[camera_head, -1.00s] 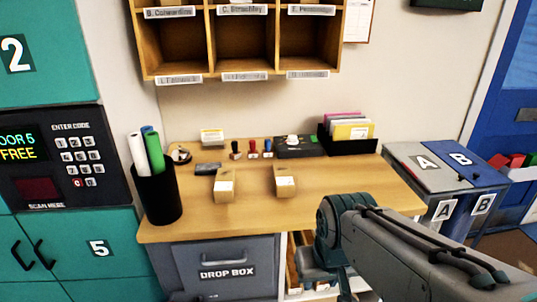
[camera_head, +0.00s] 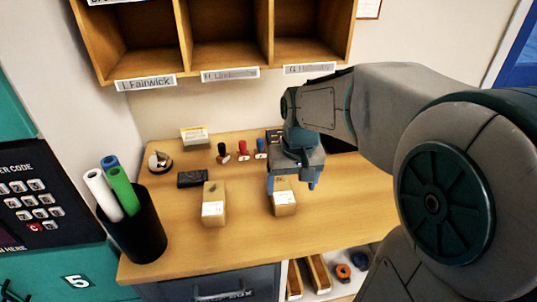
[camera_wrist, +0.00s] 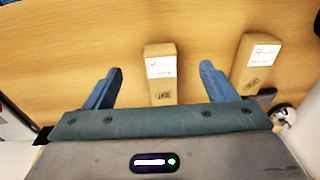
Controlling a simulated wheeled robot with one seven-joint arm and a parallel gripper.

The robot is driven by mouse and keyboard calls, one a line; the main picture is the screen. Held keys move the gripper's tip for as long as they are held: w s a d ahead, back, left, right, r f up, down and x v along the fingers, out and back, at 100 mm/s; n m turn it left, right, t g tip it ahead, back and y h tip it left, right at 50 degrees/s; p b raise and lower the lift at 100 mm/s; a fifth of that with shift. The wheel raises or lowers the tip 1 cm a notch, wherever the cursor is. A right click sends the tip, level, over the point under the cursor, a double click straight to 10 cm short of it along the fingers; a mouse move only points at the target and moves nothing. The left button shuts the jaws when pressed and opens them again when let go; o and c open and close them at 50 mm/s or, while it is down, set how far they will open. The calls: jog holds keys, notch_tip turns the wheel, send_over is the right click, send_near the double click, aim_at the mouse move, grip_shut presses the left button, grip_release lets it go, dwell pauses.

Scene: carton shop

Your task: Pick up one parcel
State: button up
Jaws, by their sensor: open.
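Two small brown cardboard parcels with white labels stand on the wooden desk. The right parcel (camera_head: 284,205) is partly hidden by my gripper (camera_head: 291,183) in the head view. The left parcel (camera_head: 213,202) is fully clear of it. In the wrist view my gripper (camera_wrist: 160,67) is open and empty. The right parcel (camera_wrist: 161,85) shows between its two blue fingers, with a gap on both sides. The left parcel (camera_wrist: 253,62) shows outside the fingers, at right. I cannot tell how high the fingertips are above the desk.
A black cup (camera_head: 137,230) with rolled tubes stands at the desk's left end. Wooden pigeonholes (camera_head: 225,40) hang above. The desk's front strip (camera_head: 250,240) is clear.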

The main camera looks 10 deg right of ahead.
jog(key=r+g+p, duration=0.1)
jog(key=r+p, duration=0.1)
jog(key=p, duration=0.1)
send_over(282, 191)
notch_tip(282, 191, down, 9)
jog(key=shift+r+p, duration=0.1)
jog(key=shift+p, duration=0.4)
jog(key=shift+f+p, duration=0.65)
jog(key=shift+f, duration=2)
jog(key=c, duration=1.1)
